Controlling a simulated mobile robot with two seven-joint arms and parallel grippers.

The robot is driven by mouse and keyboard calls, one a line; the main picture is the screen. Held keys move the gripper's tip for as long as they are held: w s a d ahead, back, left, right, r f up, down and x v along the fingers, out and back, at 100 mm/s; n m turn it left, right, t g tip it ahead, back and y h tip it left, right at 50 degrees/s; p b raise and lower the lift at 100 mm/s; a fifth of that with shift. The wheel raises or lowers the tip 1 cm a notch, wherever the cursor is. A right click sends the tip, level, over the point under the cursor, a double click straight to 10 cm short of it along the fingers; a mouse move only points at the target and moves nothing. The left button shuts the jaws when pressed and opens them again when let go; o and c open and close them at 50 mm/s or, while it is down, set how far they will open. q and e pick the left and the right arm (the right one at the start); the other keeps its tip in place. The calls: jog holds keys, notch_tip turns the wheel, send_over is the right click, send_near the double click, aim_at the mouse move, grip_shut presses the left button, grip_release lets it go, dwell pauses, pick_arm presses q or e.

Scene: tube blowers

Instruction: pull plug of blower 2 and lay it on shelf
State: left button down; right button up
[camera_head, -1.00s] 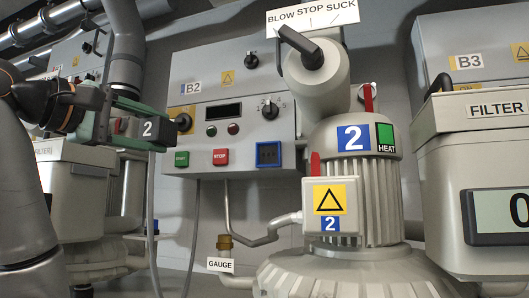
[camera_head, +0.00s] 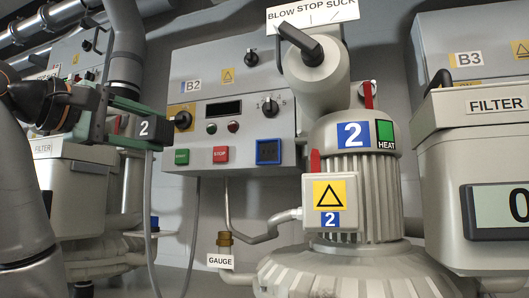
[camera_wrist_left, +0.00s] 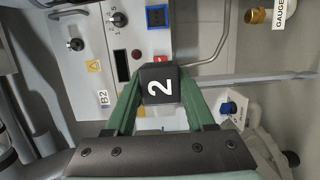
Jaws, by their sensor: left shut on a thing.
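The plug of blower 2 (camera_head: 146,128) is a dark block with a white 2, held at the left of the head view. It also shows in the left wrist view (camera_wrist_left: 160,84). My left gripper (camera_head: 122,125) has green fingers shut on its sides, clear in the wrist view. The plug is held in front of the left side of the B2 panel (camera_head: 205,104). A blue square fitting that looks like a socket (camera_head: 268,151) sits at the panel's lower right, apart from the plug. Blower 2 (camera_head: 353,190) stands to the right. I cannot make out a shelf.
A grey cable (camera_head: 151,215) hangs below the plug. The blow/suck lever (camera_head: 300,42) sticks out above blower 2. A filter housing (camera_head: 480,130) stands at the right, and another filter unit (camera_head: 75,175) is below my left arm. A brass gauge fitting (camera_head: 225,240) is low in the middle.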

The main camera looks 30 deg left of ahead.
pick_arm(q)
jog(key=shift+f+b, duration=1.15)
jog(key=shift+f, duration=0.35)
pick_arm(e)
notch_tip(320, 180, down, 6)
jog(key=b, duration=0.5)
jog(key=shift+w+r+n+t+y+b, duration=0.65)
jog(key=shift+w+r+t+b, duration=1.05)
jog(key=shift+r, duration=2.45)
jog(key=shift+w+r+n+t+y+b, duration=0.75)
jog(key=shift+w+r+t, duration=1.65)
jog(key=shift+r, duration=1.75)
jog(key=s+a+r+n+t+y+b, duration=0.1)
jog(key=s+r+n+t+y+b, duration=0.15)
jog(key=s+r+n+y, duration=0.4)
jog(key=s+a+r+n+t+y+b, duration=0.1)
jog(key=r+t+y+b, duration=0.2)
jog(key=r, duration=0.6)
pick_arm(q)
notch_tip(320, 180, down, 23)
jog(key=b, duration=0.6)
jog(key=shift+r, duration=0.15)
jog(key=shift+f+b, duration=1.15)
pick_arm(e)
notch_tip(320, 180, down, 8)
jog(key=g, duration=0.1)
jog(key=shift+w+a+m, duration=0.3)
jog(key=shift+a+m, duration=0.05)
jog(key=shift+a, duration=0.05)
